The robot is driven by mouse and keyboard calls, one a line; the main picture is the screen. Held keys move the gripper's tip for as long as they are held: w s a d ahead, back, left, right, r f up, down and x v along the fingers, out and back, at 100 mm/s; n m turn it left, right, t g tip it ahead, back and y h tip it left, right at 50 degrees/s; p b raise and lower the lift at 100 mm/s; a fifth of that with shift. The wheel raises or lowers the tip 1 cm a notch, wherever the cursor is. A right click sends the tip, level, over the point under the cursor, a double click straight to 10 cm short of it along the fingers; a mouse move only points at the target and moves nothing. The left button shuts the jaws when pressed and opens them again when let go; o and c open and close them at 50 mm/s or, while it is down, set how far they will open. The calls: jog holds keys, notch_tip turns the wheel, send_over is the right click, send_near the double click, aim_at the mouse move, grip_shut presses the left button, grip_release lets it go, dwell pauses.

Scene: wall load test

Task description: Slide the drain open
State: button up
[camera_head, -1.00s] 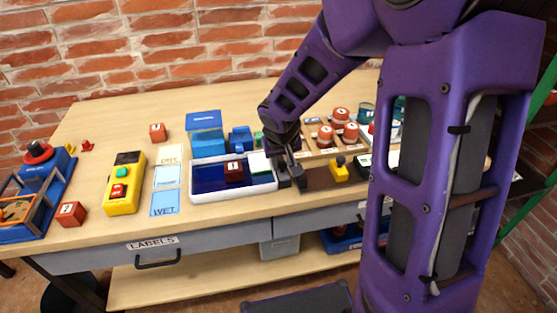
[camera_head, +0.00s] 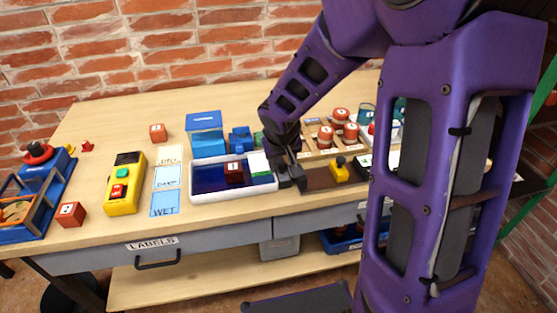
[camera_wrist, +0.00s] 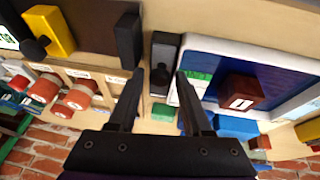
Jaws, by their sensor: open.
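A white-rimmed tray with a dark blue inside (camera_head: 232,194) stands near the table's front edge; its rim also shows in the wrist view (camera_wrist: 245,49). A narrow dark grey piece with a raised knob (camera_wrist: 164,52), which looks like the drain slide, lies right beside the tray's end. My gripper (camera_wrist: 160,74) is open, with one finger on each side of this piece in the picture. I cannot tell whether the fingers touch it. In the head view my gripper (camera_head: 293,172) is low at the tray's right end and hides most of the piece.
A red numbered block (camera_head: 233,171) is in the tray. A black upright block (camera_wrist: 129,40) stands close to my left-hand finger in the wrist view.

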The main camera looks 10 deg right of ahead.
aim_at(283, 166)
jog(key=shift+d+r, duration=0.1)
notch_tip(283, 166, up, 7)
jog(key=p, duration=0.6)
dwell(0.5)
